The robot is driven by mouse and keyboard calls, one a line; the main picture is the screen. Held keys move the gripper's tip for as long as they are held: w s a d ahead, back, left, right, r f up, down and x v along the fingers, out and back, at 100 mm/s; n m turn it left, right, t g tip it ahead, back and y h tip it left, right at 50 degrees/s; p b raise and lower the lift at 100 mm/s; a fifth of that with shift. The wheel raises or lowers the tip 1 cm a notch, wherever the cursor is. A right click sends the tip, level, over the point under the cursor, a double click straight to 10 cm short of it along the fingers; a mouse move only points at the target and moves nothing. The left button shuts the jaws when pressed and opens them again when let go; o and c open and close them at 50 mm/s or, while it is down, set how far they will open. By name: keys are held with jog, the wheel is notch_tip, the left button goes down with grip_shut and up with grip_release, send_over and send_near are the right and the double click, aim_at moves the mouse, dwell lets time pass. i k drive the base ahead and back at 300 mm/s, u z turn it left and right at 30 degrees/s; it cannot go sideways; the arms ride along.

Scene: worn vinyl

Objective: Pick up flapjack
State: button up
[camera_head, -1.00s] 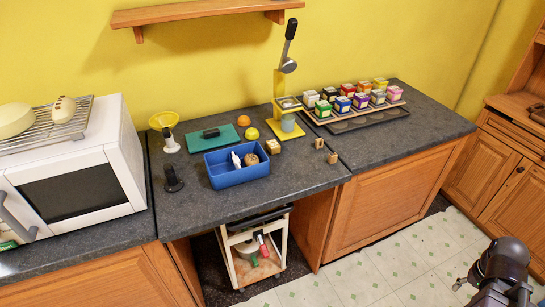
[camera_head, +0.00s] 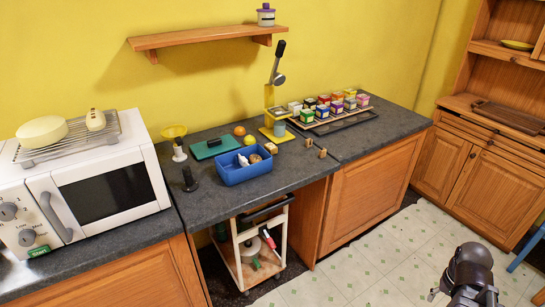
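I cannot tell for sure which item is the flapjack. A small tan block (camera_head: 271,148) lies on the dark counter just behind the right end of the blue bin (camera_head: 246,177). A round brown item (camera_head: 255,158) lies inside the bin beside a white item (camera_head: 243,160). Both brownish things are small in view. My dark arm shows at the bottom right over the floor, with a small metallic part, perhaps my gripper (camera_head: 434,294), at its left. It is far from the counter and bin. Its fingers are too small and cut off to read.
A white microwave (camera_head: 100,185) fills the counter's left. A green case (camera_head: 214,144), orange (camera_head: 239,130), lemon (camera_head: 250,139), yellow press (camera_head: 272,120) and rack of coloured boxes (camera_head: 340,122) stand toward the back. Two small wooden pieces (camera_head: 315,148) lie right. A trolley (camera_head: 251,253) stands below.

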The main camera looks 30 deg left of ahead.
aim_at(271, 149)
jog(key=z, duration=0.35)
jog(key=k, duration=0.25)
jog(key=u, duration=2.25)
jog(key=i, duration=1)
jog(key=k, duration=0.2)
jog(key=u, duration=0.1)
